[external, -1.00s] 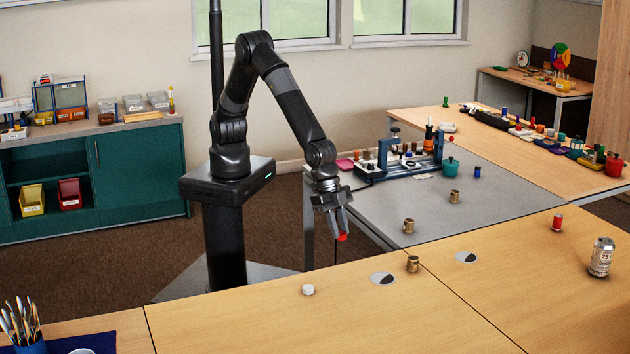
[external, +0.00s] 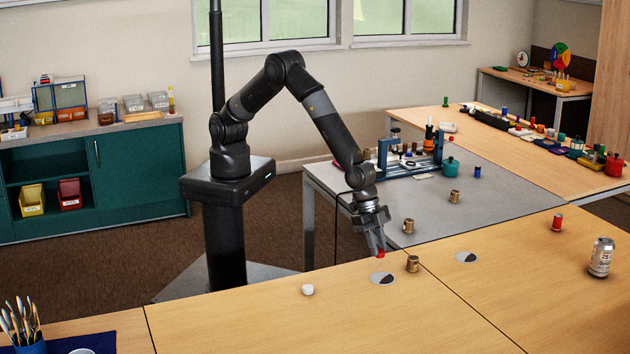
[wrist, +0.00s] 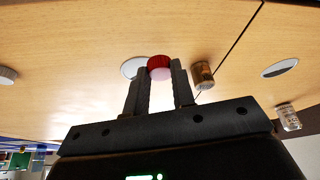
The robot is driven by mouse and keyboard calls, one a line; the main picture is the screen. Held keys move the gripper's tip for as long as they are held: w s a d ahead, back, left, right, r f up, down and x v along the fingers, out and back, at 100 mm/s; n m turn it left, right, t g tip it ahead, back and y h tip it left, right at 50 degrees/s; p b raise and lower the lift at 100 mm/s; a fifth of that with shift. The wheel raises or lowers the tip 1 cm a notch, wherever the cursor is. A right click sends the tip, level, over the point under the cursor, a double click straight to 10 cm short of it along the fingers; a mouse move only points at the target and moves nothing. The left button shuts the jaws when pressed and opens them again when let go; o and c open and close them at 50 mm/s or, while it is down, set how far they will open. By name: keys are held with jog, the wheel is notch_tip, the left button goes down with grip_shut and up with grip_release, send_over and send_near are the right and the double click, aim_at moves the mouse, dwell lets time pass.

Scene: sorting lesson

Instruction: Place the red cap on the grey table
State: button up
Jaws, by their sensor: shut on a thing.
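My gripper (external: 376,246) is shut on the red cap (external: 381,254), which shows at its fingertips. In the wrist view the red cap (wrist: 160,66) sits between the two fingers of my gripper (wrist: 158,78). In the external view the cap appears over the wooden table near its back edge, close to a round grey-and-white disc; I cannot tell its height. The grey table (external: 350,204) lies behind and to the right of the gripper, with bare surface at its front left.
A brass piece (external: 413,264) stands just right of the cap on the wooden table (external: 350,320). Two more brass pieces (external: 408,226) (external: 454,196) stand on the grey table. A blue rack (external: 400,160) and a green pot (external: 450,168) stand at its back. A white cap (external: 308,289) lies front left.

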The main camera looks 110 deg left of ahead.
jog(key=shift+f, duration=1.55)
jog(key=shift+f, duration=0.2)
jog(key=o, duration=1)
jog(key=shift+c, duration=0.2)
